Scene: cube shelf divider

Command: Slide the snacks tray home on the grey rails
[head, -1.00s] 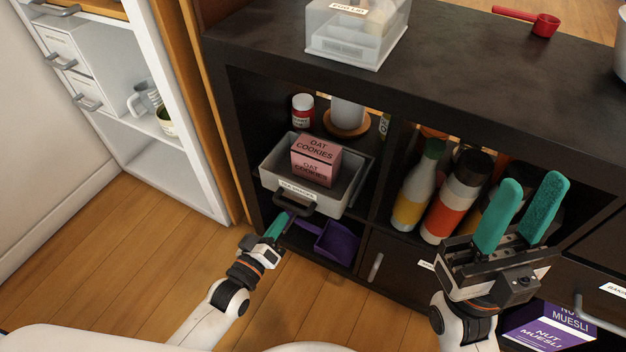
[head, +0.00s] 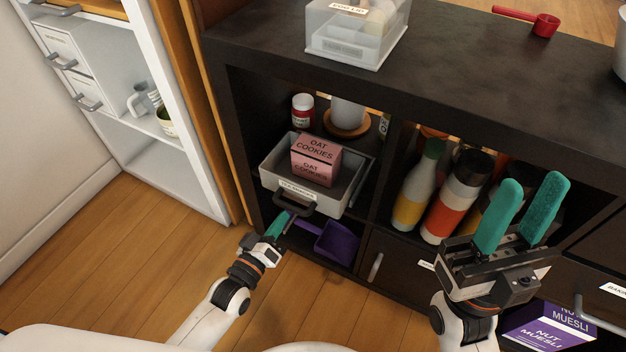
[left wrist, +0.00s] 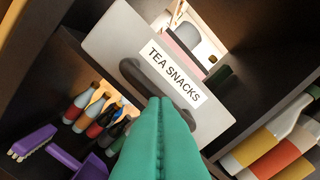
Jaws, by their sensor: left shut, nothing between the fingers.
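The snacks tray (head: 340,196) is a light grey bin in the upper left cubby of the dark shelf, its front jutting out of the opening. It holds a pink oat cookies box (head: 316,160). Its front shows a "TEA SNACKS" label and a dark handle in the left wrist view (left wrist: 122,30). A grey rail (head: 366,176) shows along the tray's right side. My left gripper (head: 281,224) is shut and empty, its teal fingertips at or just below the handle; I cannot tell whether they touch. My right gripper (head: 522,212) is open and empty in front of the right cubby.
Bottles (head: 455,195) fill the cubby to the right. A purple dustpan (head: 337,243) lies in the cubby below. A clear bin (head: 357,35) stands on top.

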